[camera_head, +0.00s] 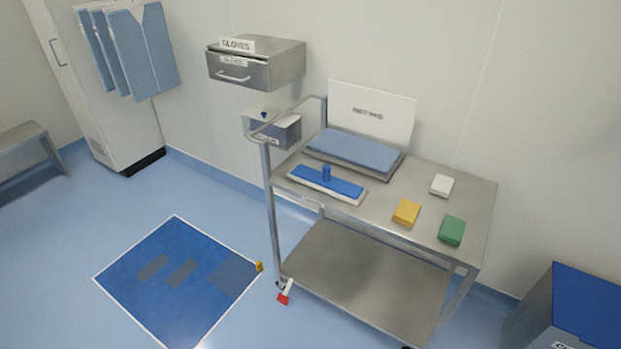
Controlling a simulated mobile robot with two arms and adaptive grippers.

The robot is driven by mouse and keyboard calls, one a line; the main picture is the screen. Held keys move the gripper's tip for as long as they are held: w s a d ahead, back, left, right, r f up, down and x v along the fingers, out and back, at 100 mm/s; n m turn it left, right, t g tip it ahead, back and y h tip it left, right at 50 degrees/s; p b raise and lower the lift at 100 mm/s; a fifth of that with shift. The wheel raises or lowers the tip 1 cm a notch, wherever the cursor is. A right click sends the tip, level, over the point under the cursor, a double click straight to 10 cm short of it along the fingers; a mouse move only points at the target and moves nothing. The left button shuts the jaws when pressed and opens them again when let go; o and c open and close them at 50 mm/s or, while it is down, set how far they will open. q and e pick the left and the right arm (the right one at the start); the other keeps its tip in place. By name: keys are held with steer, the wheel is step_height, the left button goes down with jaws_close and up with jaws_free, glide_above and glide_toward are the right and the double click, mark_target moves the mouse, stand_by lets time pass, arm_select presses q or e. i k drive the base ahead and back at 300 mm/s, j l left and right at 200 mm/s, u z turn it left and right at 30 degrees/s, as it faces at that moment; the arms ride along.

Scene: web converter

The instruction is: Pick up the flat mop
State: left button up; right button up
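The flat mop (345,186) lies on the left front part of the steel cart's top shelf (385,193). It has a blue head with a short upright blue stub and a whitish pad showing along its edge. No long handle shows on it. Neither of my grippers is in view.
Behind the mop, a grey tray holds a blue folded cloth (354,149), with a white sign (371,115) at its back. White (442,185), yellow (406,212) and green (452,231) blocks lie to the right. The cart's push handle (262,136) rises at left. Floor at left is open around a blue mat (150,310).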

mark_target(342, 189)
steer(key=i+j+z, duration=0.1)
steer(key=j+z, duration=0.7)
steer(key=z, duration=0.15)
steer(key=j+z, duration=0.1)
steer(key=j, duration=0.5)
steer(key=j+z, duration=0.1)
steer(key=j, duration=0.45)
steer(key=k+j+z, duration=0.1)
steer(key=j, duration=0.5)
steer(key=k+j+z, duration=0.1)
steer(key=j, duration=0.45)
steer(key=k+j+z, duration=0.1)
steer(key=j, duration=0.45)
steer(key=k+j, duration=0.1)
steer(key=j, duration=0.45)
steer(key=k+j, duration=0.1)
steer(key=j, duration=0.4)
